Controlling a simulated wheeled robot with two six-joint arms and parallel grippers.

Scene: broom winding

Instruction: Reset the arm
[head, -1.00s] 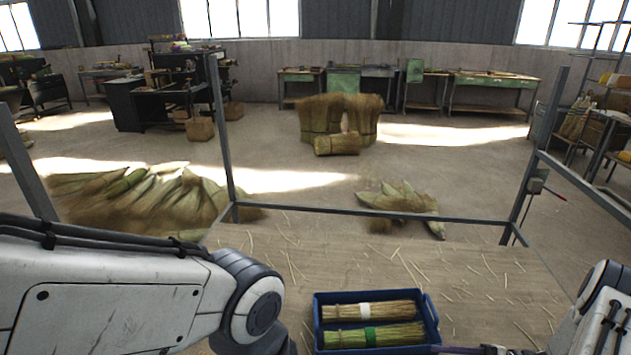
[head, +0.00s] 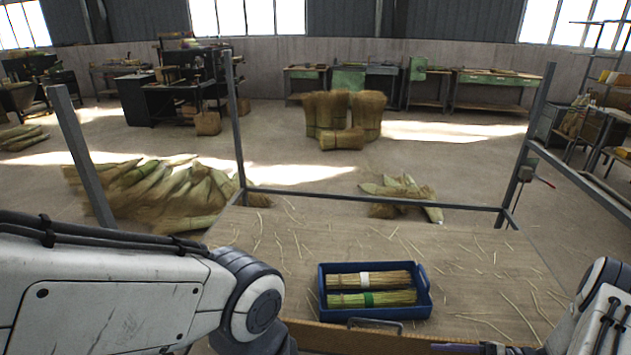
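My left arm (head: 130,285) comes in from the left and bends down at its joint near the table's front edge. Its gripper is below the picture and hidden. My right arm (head: 605,300) stands at the right edge. A dark thin part (head: 465,347) shows at the bottom beside it, but no fingertips can be made out. A blue tray (head: 427,304) sits on the table with two straw bundles in it. The far bundle (head: 395,279) has a white band and the near bundle (head: 400,298) has a green band. Neither arm visibly touches the tray.
The wooden table (head: 270,240) has loose straws scattered on it and bare room left of the tray. Metal posts (head: 236,130) and a rail (head: 370,202) frame its far side. Straw heaps (head: 150,190) lie on the floor beyond.

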